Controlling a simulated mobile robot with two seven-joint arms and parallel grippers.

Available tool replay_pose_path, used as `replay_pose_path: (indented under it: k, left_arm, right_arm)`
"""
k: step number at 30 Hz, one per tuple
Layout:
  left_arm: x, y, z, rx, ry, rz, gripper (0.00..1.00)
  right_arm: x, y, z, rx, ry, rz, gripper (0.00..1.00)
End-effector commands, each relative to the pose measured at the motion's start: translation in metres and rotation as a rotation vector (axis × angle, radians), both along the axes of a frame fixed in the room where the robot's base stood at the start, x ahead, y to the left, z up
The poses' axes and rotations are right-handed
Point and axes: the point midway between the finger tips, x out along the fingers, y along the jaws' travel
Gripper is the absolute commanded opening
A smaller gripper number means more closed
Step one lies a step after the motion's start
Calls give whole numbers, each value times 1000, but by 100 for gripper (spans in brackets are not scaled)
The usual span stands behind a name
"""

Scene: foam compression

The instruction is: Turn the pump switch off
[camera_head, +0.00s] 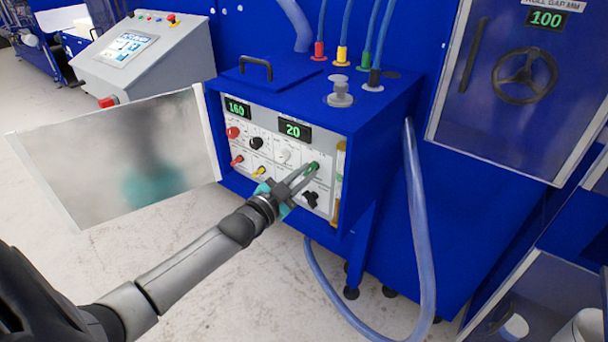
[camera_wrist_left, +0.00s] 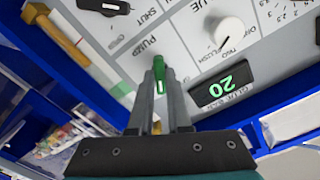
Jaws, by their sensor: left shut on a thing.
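The pump switch (camera_head: 314,165) is a small green lever on the grey control panel (camera_head: 241,141) of a blue box. In the left wrist view the green pump switch (camera_wrist_left: 159,68) stands beside the printed word PUMP. My left gripper (camera_head: 306,174) reaches the panel from the lower left and is shut on the switch. The left wrist view shows its two fingertips (camera_wrist_left: 160,88) on either side of the green lever. Part of the lever is hidden between the fingers. My right gripper is not in view.
A black knob (camera_head: 310,199) sits just below the switch, and a white dial (camera_wrist_left: 228,32) is close by. The box's open door (camera_head: 120,150) stands out to the left. A clear hose (camera_head: 421,230) hangs at the right. Displays read 160 and 20.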

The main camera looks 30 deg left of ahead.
Motion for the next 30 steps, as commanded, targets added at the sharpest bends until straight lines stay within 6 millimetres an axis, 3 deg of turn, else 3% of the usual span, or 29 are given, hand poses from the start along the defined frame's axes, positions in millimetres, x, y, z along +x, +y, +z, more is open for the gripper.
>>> replay_pose_path:
  k: [20, 30]
  left_arm:
    - [0, 0, 0, -27, 2, 0, 0]
    - [0, 0, 2, -225, 18, -1, 0]
  right_arm:
    - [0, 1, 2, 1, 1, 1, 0]
    - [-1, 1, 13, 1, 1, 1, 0]
